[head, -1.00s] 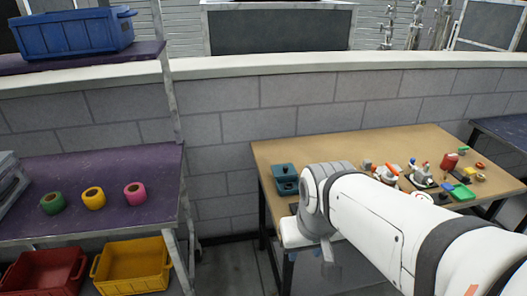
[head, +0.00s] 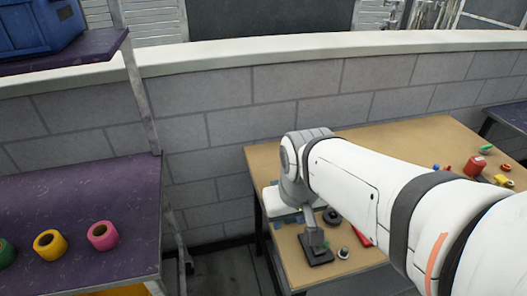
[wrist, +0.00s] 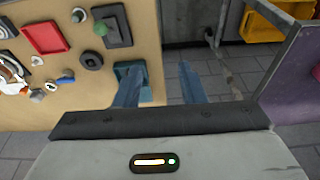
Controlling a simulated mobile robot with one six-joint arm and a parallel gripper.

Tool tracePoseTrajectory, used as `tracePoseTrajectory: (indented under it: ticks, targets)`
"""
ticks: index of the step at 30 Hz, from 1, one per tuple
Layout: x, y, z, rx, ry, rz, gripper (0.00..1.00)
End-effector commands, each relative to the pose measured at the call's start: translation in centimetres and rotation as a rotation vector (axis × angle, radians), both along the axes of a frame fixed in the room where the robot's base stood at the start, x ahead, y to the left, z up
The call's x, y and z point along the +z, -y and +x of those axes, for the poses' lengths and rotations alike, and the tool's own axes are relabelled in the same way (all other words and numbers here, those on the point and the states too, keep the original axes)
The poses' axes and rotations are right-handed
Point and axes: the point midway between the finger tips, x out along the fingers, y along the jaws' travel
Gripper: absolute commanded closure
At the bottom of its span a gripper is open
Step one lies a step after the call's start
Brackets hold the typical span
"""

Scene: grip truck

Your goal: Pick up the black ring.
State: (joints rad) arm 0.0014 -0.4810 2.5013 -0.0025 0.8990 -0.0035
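The black ring (head: 331,216) lies flat on the wooden table (head: 262,172) near its left end, beside my arm in the head view. It also shows in the wrist view (wrist: 92,60), left of my fingers and apart from them. My gripper (wrist: 160,82) is open, with nothing between its two fingers. In the wrist view the left finger overlaps a teal box (wrist: 147,92) at the table edge, and the right finger is over the grey floor.
A black square plate (wrist: 121,34) and a red tray (wrist: 45,34) lie near the ring. More small items are on the table. The purple shelf (head: 90,215) at left carries a yellow roll (head: 50,243) and a pink roll (head: 102,236). A floor gap separates shelf and table.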

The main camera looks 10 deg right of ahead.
Motion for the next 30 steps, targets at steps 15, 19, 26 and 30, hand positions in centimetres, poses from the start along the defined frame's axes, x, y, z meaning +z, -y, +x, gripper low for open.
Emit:
tracePoseTrajectory:
  ticks: [15,19,26,30]
  targets:
    - [-2.2,3.5,7.3,-0.142,-0.093,0.016,0.57]
    - [-4.6,5.6,11.1,-0.228,-0.139,0.025,0.57]
    - [-9.1,8.9,15.6,-0.344,-0.198,0.040,0.57]
    - [-10.7,9.9,16.8,-0.379,-0.216,0.045,0.57]
